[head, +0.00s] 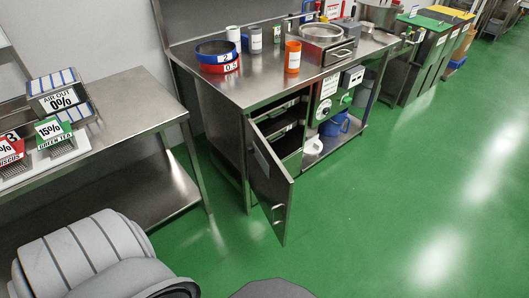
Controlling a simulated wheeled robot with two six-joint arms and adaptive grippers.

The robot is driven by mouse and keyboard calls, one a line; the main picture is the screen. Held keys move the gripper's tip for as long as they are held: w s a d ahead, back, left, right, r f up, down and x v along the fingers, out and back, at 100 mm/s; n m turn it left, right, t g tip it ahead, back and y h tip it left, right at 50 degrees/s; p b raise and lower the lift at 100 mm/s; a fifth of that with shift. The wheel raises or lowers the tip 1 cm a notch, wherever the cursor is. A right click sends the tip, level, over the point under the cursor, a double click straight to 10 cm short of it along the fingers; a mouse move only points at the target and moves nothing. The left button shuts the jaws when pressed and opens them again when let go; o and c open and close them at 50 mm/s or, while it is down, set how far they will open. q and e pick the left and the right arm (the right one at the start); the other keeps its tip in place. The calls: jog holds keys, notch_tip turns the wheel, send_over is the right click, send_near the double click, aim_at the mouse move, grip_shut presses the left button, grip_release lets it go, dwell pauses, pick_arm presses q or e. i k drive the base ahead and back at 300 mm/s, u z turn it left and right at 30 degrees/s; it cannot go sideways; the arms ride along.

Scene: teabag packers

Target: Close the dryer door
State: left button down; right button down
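The dryer door (265,178) is a steel panel with a small handle near its lower free corner. It stands swung open at the front of the steel cabinet under the middle counter. Dark trays (291,132) show inside the open dryer compartment. Neither of my grippers is in view. A grey, ribbed part at the lower left looks like one of my arms, well apart from the door.
A steel table (128,102) with labelled boxes stands at the left. The counter (258,88) holds cups, rings and a square steel appliance (325,45). A blue jug (335,124) sits on the low shelf. The green floor (370,210) before the door is clear.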

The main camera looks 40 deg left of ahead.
aim_at(273, 194)
jog(key=k, duration=0.4)
jog(key=u, duration=1.3)
jog(key=i, duration=0.5)
